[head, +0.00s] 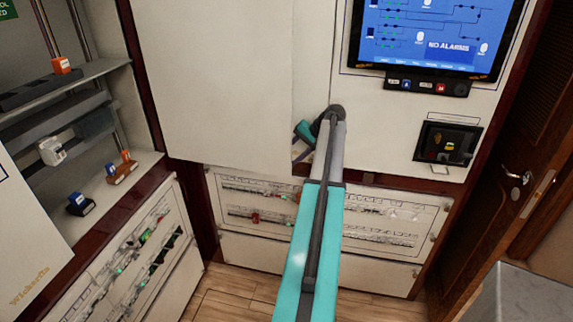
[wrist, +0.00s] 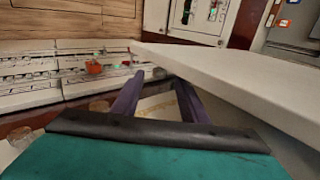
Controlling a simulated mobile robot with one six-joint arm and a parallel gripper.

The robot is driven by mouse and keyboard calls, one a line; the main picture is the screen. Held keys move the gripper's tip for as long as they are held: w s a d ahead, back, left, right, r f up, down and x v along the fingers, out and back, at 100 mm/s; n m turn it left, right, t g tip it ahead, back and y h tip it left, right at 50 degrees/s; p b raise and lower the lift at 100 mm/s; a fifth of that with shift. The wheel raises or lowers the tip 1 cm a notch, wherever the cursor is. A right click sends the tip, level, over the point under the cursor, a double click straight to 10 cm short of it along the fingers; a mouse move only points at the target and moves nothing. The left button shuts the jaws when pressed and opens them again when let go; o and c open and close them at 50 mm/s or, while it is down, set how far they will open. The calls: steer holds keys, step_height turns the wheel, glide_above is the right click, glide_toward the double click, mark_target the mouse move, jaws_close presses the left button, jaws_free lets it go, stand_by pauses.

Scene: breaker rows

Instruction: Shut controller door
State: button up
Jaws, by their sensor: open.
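The controller door appears to be the large plain white panel (head: 215,80) left of the screen in the head view, standing out from the cabinet. In the wrist view the door (wrist: 245,85) is a broad white slab slanting across the right side. My gripper (wrist: 160,79) is open, with two dark purple fingers apart and nothing seen between them. The right finger is close to the door's lower edge; I cannot tell if it touches. In the head view my gripper (head: 301,150) is mostly hidden behind my arm, by the door's lower right corner.
A screen (head: 435,35) reading NO ALARMS is at upper right, above a dark recess (head: 447,143). Breaker panels (head: 385,225) line the lower wall. An open cabinet with shelves (head: 75,85) stands left. A wooden door (head: 525,130) is right. Some wooden floor (head: 235,285) is clear.

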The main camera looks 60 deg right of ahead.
steer(key=shift+b+x, duration=0.5)
steer(key=shift+x, duration=1.35)
jaws_close()
